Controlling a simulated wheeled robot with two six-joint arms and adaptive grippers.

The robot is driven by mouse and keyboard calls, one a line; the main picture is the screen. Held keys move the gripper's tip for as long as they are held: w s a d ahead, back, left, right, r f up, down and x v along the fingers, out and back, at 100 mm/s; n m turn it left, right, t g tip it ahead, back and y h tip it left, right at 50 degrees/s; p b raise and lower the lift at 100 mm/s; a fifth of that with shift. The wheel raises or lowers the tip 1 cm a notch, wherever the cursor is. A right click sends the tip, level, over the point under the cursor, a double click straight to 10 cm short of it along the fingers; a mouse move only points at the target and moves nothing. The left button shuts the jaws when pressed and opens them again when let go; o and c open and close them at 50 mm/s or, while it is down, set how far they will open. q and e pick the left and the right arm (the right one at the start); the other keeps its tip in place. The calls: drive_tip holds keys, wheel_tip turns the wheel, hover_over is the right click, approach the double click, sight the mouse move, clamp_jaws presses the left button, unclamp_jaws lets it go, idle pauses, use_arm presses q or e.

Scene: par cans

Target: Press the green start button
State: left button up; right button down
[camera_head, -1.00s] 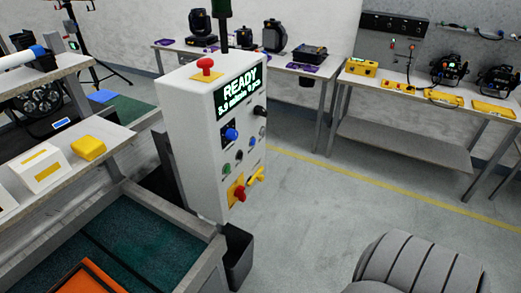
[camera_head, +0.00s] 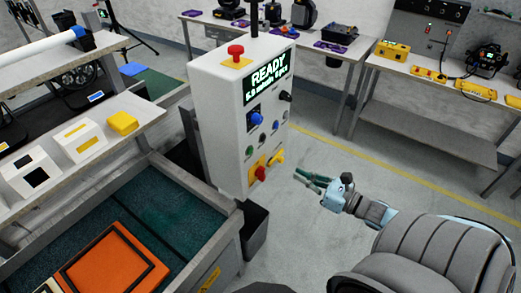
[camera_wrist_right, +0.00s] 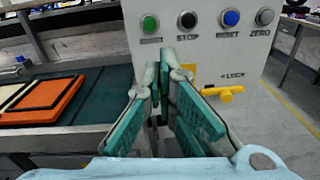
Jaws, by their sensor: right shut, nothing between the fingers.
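The white control box (camera_head: 220,125) shows a lit READY display (camera_head: 268,76) on its front. The green start button (camera_head: 249,151) is small on the lower front. In the right wrist view the green button (camera_wrist_right: 149,24) is at the left end of a row, beside a black STOP button (camera_wrist_right: 187,20). My right gripper (camera_head: 299,176) is shut and empty, to the right of the box's lower front. In the wrist view its fingertips (camera_wrist_right: 165,58) point at the panel below the button row, apparently apart from it. They partly hide a yellow plate. My left gripper is not in view.
The row also holds a blue RESET button (camera_wrist_right: 229,18) and a grey ZERO button (camera_wrist_right: 265,16). A yellow lock handle (camera_wrist_right: 222,94) and a red knob (camera_head: 260,173) stick out below. A dark bin (camera_head: 254,230) stands under the box. Floor to the right is open.

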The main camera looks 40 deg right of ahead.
drive_tip(key=shift+w+a+r+n+y, duration=0.1)
drive_tip(key=shift+a+r+n+y, duration=0.3)
drive_tip(key=shift+r+n, duration=0.3)
drive_tip(key=b, duration=0.6)
approach(252, 151)
drive_tip(key=x, duration=0.7)
drive_tip(key=shift+w, duration=0.1)
